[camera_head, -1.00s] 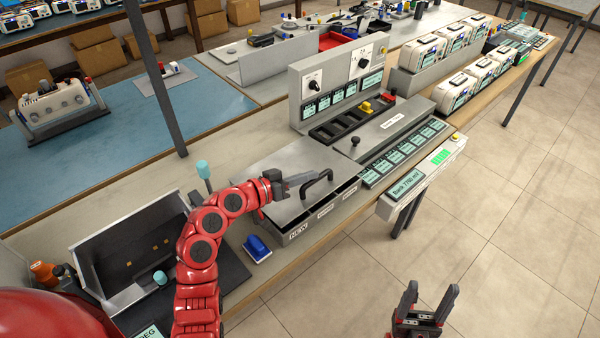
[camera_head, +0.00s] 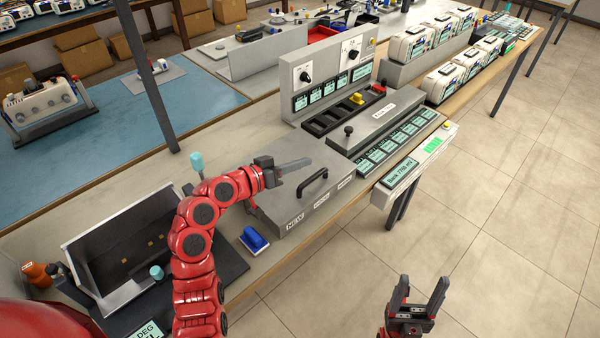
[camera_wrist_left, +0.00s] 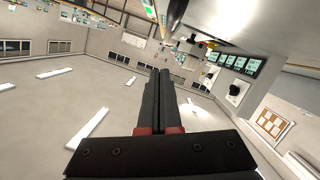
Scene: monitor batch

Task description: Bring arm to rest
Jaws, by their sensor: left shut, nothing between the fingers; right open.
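My left arm is red and comes in from the left in the head view. Its grey gripper (camera_head: 292,168) is shut and empty, above the grey lid of the box labelled NEW (camera_head: 295,222). It is just behind and left of the black lid handle (camera_head: 312,182), apparently apart from it. The lid looks flush with the box. In the left wrist view the left gripper's dark fingers (camera_wrist_left: 160,78) are together with nothing between them. My right gripper (camera_head: 420,285) is open and empty over the floor, in front of the bench.
A blue and white object (camera_head: 254,239) sits beside the box. An open metal tray (camera_head: 85,255) is at left. A console with dials (camera_head: 305,76) and battery slots (camera_head: 338,112) stands behind right. A grey post (camera_head: 145,75) rises behind the arm. The floor (camera_head: 490,210) at right is clear.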

